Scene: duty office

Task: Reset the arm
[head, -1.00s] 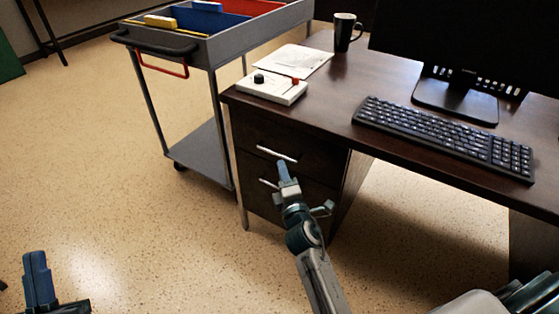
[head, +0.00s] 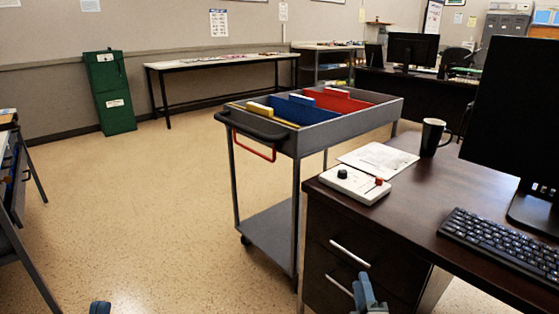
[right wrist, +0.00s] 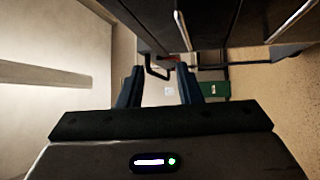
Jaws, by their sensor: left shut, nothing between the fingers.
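My left gripper (head: 100,307) barely shows at the bottom edge of the head view, left of the middle. Its visible tip is shut and empty, over bare floor. My right gripper (head: 367,293) shows at the bottom edge, in front of the desk drawers (head: 352,250). In the right wrist view, the two dark blue fingers of the right gripper (right wrist: 159,88) stand apart with nothing between them. Most of both arms is out of the picture.
A grey cart (head: 345,118) with coloured file dividers stands beside the dark desk (head: 455,205). On the desk are a control box (head: 352,187), papers (head: 378,160), a black mug (head: 433,137) and a keyboard (head: 500,248). Floor (head: 150,215) left of the cart is clear.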

